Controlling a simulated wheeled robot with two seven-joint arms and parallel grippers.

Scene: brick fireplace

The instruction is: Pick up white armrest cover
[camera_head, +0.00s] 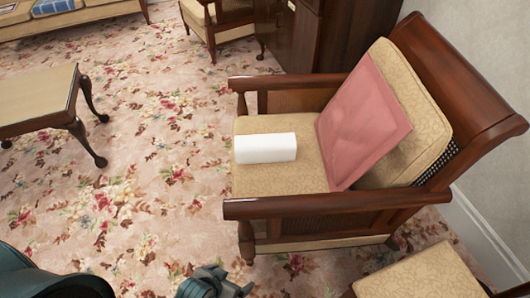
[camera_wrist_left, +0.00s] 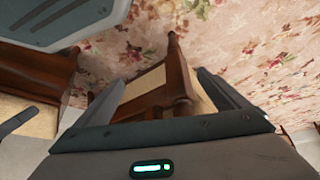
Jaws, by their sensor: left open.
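The white armrest cover (camera_head: 265,148) looks like a white block. It lies on the beige seat cushion of the wooden armchair (camera_head: 290,207), left of a pink pillow, between the two armrests. My left gripper (camera_head: 215,284) is low at the bottom edge of the head view, in front of the chair's near armrest and well apart from the cover. In the left wrist view my left gripper (camera_wrist_left: 160,78) has its fingers spread with nothing held; wooden furniture shows beyond them. The cover is not seen in the wrist view. My right gripper is not in view.
A pink pillow (camera_head: 362,122) leans on the chair back. The near wooden armrest (camera_head: 335,204) stands between my gripper and the seat. A low table (camera_head: 35,97) is at left, another beige-topped seat (camera_head: 425,275) at bottom right. The floral carpet (camera_head: 150,170) left of the armchair is clear.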

